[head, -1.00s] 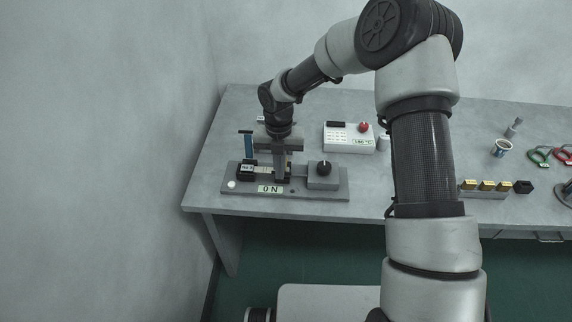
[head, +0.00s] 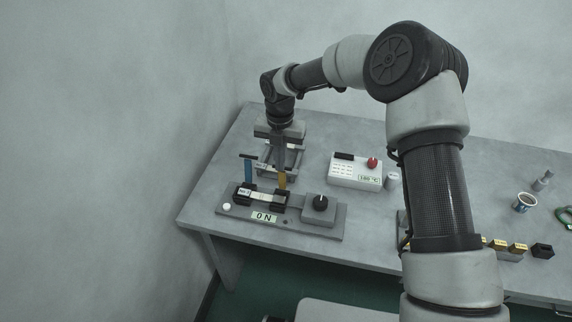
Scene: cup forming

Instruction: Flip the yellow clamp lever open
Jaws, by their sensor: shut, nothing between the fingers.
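The clamp fixture (head: 328,230) is a grey plate at the left front of the table, with an "ON" label. The yellow clamp lever (head: 282,182) stands roughly upright on a black block at the right end of a pale strip; its top is near my fingers and partly lost against them. A blue lever (head: 248,172) with a dark crossbar stands upright at the strip's left end. My gripper (head: 280,166) points down, shut and empty, at or just behind the yellow lever. I cannot tell whether they touch.
A grey frame (head: 265,168) stands behind the fixture. A grey box with a black knob (head: 320,205) sits on the plate's right. A white control box (head: 355,172) with a red button is further right, with a cup (head: 525,202) beyond.

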